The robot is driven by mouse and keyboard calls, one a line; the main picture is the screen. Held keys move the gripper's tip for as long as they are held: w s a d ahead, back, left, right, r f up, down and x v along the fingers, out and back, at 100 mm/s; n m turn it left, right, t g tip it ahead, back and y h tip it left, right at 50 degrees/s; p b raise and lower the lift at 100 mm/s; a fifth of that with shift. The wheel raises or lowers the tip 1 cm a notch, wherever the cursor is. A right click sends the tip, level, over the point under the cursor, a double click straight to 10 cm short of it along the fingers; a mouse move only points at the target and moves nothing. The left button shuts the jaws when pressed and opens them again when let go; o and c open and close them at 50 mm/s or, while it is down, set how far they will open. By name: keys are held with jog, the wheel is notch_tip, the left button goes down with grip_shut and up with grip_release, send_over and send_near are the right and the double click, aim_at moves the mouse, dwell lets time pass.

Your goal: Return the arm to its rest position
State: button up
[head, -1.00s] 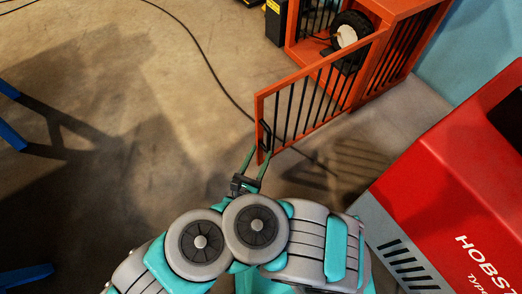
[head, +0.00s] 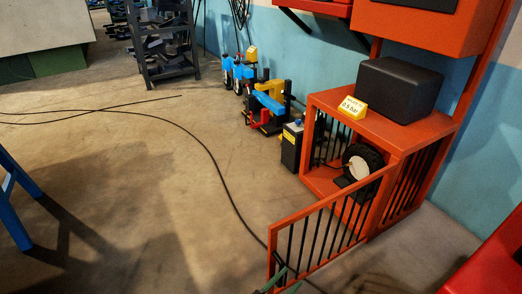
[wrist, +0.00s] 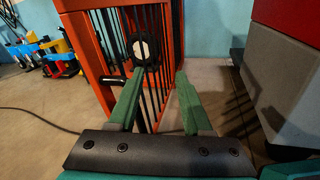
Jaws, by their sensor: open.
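My gripper (wrist: 160,80) shows in the wrist view with two green fingers spread apart and nothing held between them. In the head view only the tips of my gripper (head: 281,281) show at the bottom edge; the rest of my arm is out of frame. The orange barred door (head: 330,222) of the cage stands swung open just beyond the fingers. Its black handle (wrist: 112,80) is to the left of the left finger in the wrist view. I cannot tell whether a finger touches the door.
The orange cage (head: 400,135) holds a black wheel (head: 360,165) and bears a black box (head: 397,88). A red machine (head: 490,262) stands at the lower right. A black cable (head: 205,150) crosses the floor. Blue legs (head: 14,205) stand at left. The middle floor is clear.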

jog(key=s+d+r+m+g, duration=0.8)
jog(key=d+r+m+g, duration=0.3)
jog(key=m+g, duration=0.4)
jog(key=s+a+r+m+y, duration=0.3)
jog(key=s+r+m+y, duration=0.6)
jog(key=y, duration=0.3)
jog(key=shift+s+r+m+t, duration=0.3)
jog(key=shift+s+r+m, duration=0.1)
jog(key=shift+s, duration=0.2)
dwell(1.5)
